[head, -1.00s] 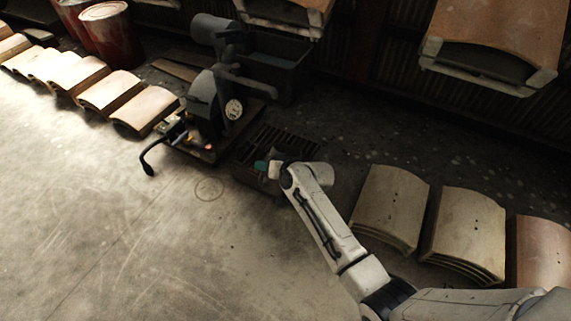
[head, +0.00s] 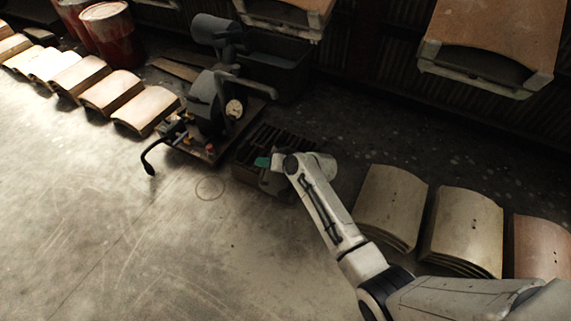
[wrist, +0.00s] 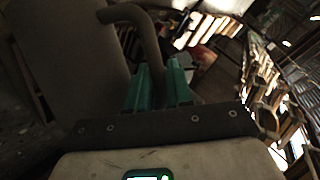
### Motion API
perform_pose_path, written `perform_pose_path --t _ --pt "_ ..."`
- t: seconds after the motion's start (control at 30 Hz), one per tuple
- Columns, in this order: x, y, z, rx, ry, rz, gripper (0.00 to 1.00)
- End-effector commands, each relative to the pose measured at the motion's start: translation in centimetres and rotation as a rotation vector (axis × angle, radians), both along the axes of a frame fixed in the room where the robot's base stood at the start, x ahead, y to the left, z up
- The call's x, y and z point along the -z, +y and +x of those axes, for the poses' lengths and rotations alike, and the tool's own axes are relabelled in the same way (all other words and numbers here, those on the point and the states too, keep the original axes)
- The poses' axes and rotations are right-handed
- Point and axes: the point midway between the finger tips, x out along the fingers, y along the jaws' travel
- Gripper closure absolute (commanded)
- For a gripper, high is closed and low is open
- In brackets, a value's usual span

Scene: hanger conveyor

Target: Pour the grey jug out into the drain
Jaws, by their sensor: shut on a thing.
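The grey jug (wrist: 72,60) fills the left of the wrist view, with its curved handle (wrist: 150,40) arching to the right. My gripper (wrist: 160,85) has its green fingers closed on the handle. In the head view my gripper (head: 263,161) is over the drain (head: 246,173), a dark slatted box on the floor. A small grey part of the jug (head: 271,183) seems to show just below the gripper. The wrist view is strongly tilted, so the jug appears tipped. Its mouth and any liquid are not visible.
Stacked curved tiles (head: 392,205) lie to the right, near my arm. Red drums (head: 110,35) stand at the far left. The floor (head: 150,240) in front is clear.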

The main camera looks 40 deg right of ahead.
Motion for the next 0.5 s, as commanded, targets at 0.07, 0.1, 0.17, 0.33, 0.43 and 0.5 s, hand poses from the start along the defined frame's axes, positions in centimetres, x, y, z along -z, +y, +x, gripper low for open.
perform_pose_path --t 0.07,0.1,0.17,0.33,0.43,0.5 --pt "-0.13 -0.04 0.08 0.0 -0.003 -0.002 1.0" --pt "-0.13 -0.04 0.08 0.0 -0.003 -0.002 1.0" --pt "-0.13 -0.04 0.08 0.001 -0.004 -0.002 1.0" --pt "-0.2 -0.21 0.15 0.002 0.002 0.011 1.0" --pt "-0.24 -0.42 0.21 0.003 0.014 0.035 1.0" --pt "-0.33 -0.56 0.31 0.002 0.022 0.056 1.0"
